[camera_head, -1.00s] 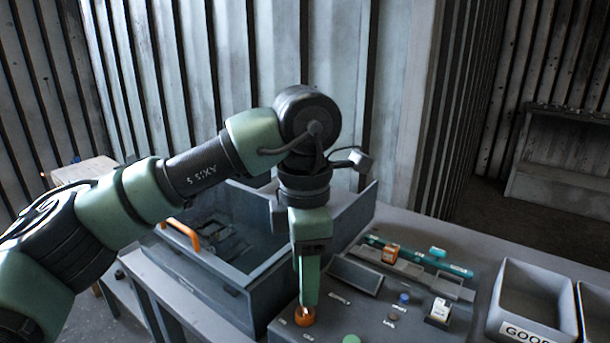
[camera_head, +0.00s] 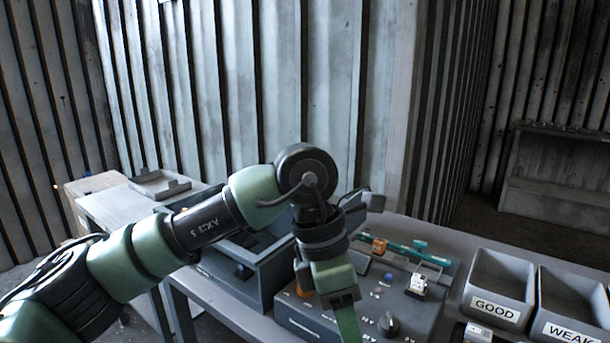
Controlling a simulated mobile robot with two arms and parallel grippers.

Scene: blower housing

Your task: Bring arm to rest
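My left arm comes in from the left, and its gripper (camera_head: 347,322) points down in front of the grey control panel (camera_head: 370,318). Only one green finger face shows at the bottom, so its opening cannot be made out. The orange knob (camera_head: 304,285) on the panel stands just left of and behind the gripper, apparently clear of it. My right arm is out of view.
A dark grey open box (camera_head: 270,270) stands behind my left arm. Grey bins labelled GOOD (camera_head: 497,290) and WEAK (camera_head: 575,307) stand at the right. A teal tool (camera_head: 415,254) and an orange block (camera_head: 379,246) lie at the panel's back. A side table (camera_head: 120,206) is at left.

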